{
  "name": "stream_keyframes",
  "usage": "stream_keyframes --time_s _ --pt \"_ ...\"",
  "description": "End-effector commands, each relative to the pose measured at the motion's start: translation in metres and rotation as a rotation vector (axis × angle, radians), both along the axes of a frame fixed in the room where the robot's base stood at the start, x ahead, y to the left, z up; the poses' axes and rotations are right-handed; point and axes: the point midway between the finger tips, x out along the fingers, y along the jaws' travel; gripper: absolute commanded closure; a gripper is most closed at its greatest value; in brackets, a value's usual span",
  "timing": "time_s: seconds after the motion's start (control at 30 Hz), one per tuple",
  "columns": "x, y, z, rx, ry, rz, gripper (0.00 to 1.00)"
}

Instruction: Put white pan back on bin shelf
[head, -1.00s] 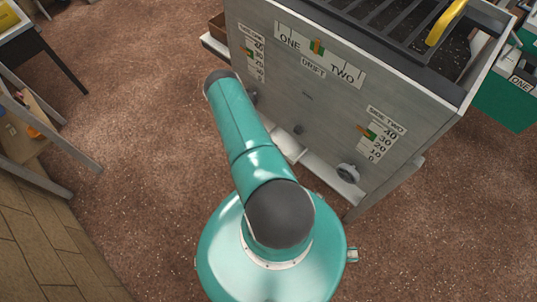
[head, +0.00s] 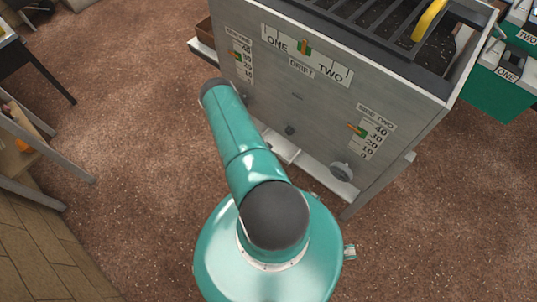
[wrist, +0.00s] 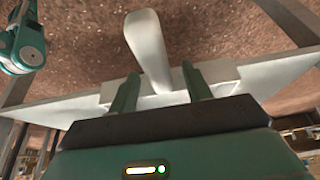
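In the wrist view, a white rounded, handle-like piece (wrist: 150,45) stands between the two green fingers of my gripper (wrist: 160,88). It looks like part of the white pan. A pale block (wrist: 222,72) lies behind the fingers, and I cannot tell whether it is the pan's body. The fingers are apart, with a gap on the left of the white piece. A long white shelf (wrist: 65,110) crosses the view behind them. In the head view the low white shelf (head: 318,172) runs under the grey bin panel (head: 300,95). My gripper is hidden there behind my arm.
The grey panel carries scales, pointers and a round knob (head: 341,171). A yellow handle (head: 429,20) lies on the dark grate above. A green unit (head: 495,85) stands at right and a wooden stand (head: 22,150) at left. Brown floor is open at left.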

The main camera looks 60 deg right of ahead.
Motion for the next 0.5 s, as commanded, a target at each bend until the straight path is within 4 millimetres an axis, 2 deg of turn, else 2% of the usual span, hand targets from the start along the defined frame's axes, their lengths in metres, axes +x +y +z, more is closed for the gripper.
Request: stream_keyframes --time_s 0.27,0.5 --pt "0.001 0.003 0.009 0.0 0.0 -0.001 0.51" --pt "0.004 0.019 0.047 0.001 -0.001 -0.001 0.51"
